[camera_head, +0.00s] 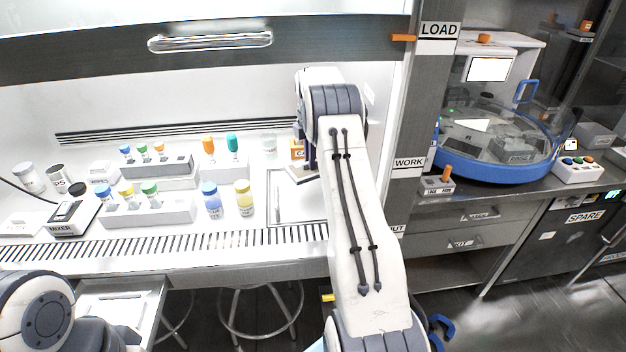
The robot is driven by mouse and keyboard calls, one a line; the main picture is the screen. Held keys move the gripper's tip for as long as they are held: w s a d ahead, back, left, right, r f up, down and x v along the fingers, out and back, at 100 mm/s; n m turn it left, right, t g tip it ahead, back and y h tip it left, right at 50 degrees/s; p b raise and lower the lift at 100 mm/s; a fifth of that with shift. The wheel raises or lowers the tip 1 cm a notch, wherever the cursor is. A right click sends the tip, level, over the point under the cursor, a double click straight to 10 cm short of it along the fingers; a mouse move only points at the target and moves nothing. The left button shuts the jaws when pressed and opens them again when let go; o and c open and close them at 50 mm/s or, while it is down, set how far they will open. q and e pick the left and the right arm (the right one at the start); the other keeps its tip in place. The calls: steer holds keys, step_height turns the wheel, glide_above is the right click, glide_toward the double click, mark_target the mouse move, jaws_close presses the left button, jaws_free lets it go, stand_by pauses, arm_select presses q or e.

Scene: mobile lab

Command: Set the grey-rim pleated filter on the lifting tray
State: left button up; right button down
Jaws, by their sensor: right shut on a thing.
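My right arm reaches up and forward into the white work hood. My right gripper (303,170) is low over the bench, partly hidden behind my own wrist. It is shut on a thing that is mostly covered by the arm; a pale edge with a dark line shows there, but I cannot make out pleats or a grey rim. A flat, dark-outlined pale panel (284,209) lies on the bench below the gripper; I cannot tell whether it is the lifting tray. My left arm shows at the lower left, its gripper out of view.
Racks with coloured-cap vials (150,213), loose bottles (244,203) and a mixer (76,218) fill the bench's left. An orange-marked box (297,147) stands by the gripper. A metal tray or drawer (150,300) juts out below. A blue-rimmed round machine (480,172) stands right.

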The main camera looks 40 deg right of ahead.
steer(key=shift+f, duration=3.55)
steer(key=shift+f, duration=0.15)
steer(key=c, duration=0.8)
jaws_free()
step_height(320, 180, up, 8)
steer(key=shift+f, duration=0.1)
